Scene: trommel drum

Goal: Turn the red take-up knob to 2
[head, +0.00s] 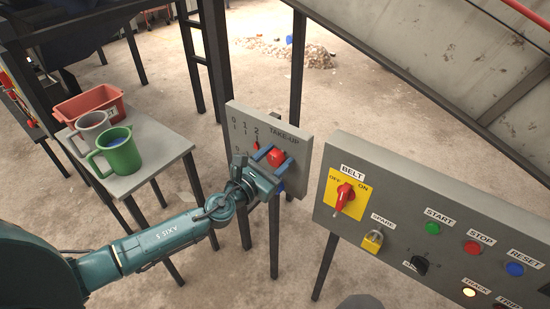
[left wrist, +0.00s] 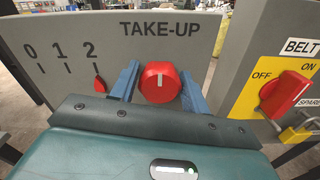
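The red take-up knob (head: 276,157) sits on the grey TAKE-UP panel (head: 300,125). In the left wrist view the knob (left wrist: 160,84) has a white line pointing straight up. To its left is a scale marked 0, 1 and 2, and a red teardrop pointer (left wrist: 100,85) stands below the 2. My left gripper (head: 275,156) is at the panel, with one blue finger on each side of the knob. In the left wrist view the gripper (left wrist: 160,70) looks open, with a narrow gap beside the knob. My right gripper is out of view.
The control box (head: 337,228) with the yellow BELT switch (head: 345,193), a padlock (head: 372,241) and several buttons stands close on the right. A small table (head: 170,158) on the left holds a red bin (head: 88,104), a grey mug (head: 92,128) and a green mug (head: 119,153).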

